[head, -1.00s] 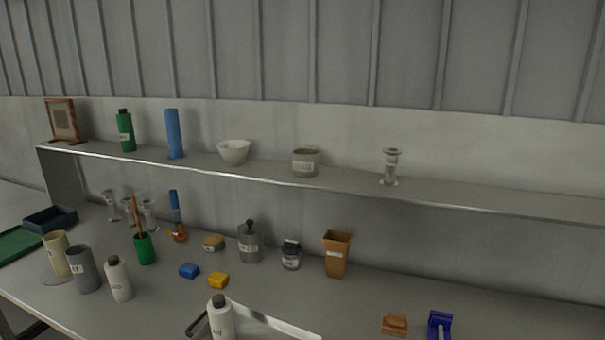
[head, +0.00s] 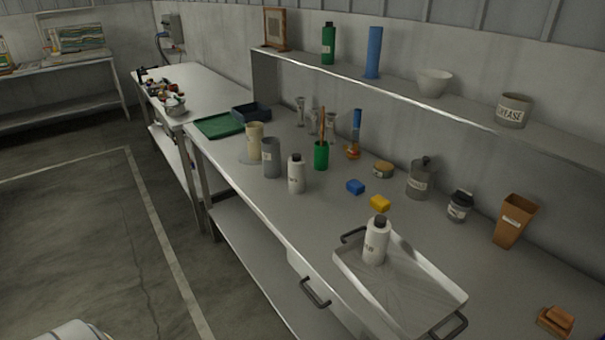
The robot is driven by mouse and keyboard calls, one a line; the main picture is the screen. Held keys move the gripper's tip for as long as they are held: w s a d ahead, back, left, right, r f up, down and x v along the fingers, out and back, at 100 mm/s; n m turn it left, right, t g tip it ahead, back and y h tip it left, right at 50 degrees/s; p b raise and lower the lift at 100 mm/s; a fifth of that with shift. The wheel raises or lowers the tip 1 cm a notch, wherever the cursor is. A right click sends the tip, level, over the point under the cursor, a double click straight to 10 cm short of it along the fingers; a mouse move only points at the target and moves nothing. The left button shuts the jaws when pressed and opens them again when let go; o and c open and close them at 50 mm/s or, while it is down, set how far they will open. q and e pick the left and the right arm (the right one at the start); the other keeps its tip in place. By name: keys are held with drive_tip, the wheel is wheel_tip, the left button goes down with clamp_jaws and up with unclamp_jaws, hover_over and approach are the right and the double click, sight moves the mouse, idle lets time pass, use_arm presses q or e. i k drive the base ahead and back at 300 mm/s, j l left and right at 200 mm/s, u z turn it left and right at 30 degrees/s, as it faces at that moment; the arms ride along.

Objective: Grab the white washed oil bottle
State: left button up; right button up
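Two white bottles with dark caps show in the head view. One white bottle (head: 376,243) stands upright in a metal tray (head: 440,290) near the front of the bench. The other white bottle (head: 297,176) stands upright on the bench, farther left, beside a grey cylinder (head: 271,158). Both have small labels that I cannot read clearly, so I cannot tell which is the washed oil bottle. Neither of my grippers is in view.
The floor (head: 90,230) at left is clear.

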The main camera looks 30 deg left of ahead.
sight(296, 164)
drive_tip(key=j+z, duration=0.25)
drive_tip(key=j, duration=1.6)
